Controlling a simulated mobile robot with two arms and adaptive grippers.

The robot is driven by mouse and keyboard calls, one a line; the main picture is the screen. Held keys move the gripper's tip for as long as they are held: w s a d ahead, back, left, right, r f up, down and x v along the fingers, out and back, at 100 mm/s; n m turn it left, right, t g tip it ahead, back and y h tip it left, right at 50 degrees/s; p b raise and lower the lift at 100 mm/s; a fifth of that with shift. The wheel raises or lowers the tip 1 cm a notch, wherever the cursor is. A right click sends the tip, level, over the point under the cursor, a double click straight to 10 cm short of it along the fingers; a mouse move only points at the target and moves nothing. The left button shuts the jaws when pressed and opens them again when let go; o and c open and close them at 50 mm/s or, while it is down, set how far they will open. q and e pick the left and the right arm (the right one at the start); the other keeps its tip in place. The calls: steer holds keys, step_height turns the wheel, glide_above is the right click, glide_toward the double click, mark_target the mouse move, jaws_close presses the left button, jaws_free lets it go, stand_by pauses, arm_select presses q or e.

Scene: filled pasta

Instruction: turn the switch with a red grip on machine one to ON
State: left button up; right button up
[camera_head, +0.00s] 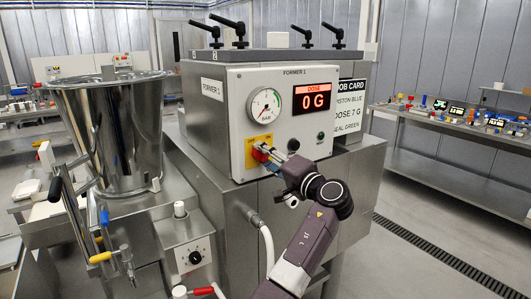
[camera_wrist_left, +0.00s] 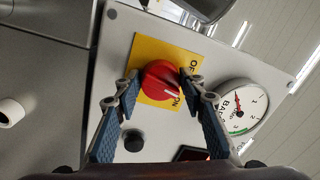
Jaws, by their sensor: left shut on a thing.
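Machine one is the grey box marked FORMER 1 (camera_head: 210,88) in the middle of the head view. Its switch has a red grip (camera_wrist_left: 160,80) on a yellow plate (camera_wrist_left: 147,52) with OFF and ON labels. In the wrist view the grip's white mark points right, near the ON label; whether it is fully at ON is hard to tell. My left gripper (camera_wrist_left: 160,86) is shut on the red grip, one finger on each side. In the head view my left gripper (camera_head: 271,156) hides part of the switch. My right gripper is in neither view.
A pressure gauge (camera_head: 265,106) and a DOSE display reading 0 G (camera_head: 315,98) sit above the switch. A steel hopper (camera_head: 112,135) stands to the left. A job card (camera_head: 349,106) hangs at the right. A bench with several small items (camera_head: 440,115) stands far right.

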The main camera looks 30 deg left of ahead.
arm_select(q)
steer(key=shift+r+m+t+p, duration=0.15)
steer(key=shift+m+t+p, duration=0.35)
steer(key=shift+m+p, duration=2.5)
steer(key=shift+m+b, duration=0.55)
steer(key=shift+m, duration=0.15)
steer(key=o, duration=1.2)
steer(key=shift+c, duration=0.2)
steer(key=r+v, duration=0.1)
steer(key=v, duration=1.1)
steer(key=shift+f, duration=0.45)
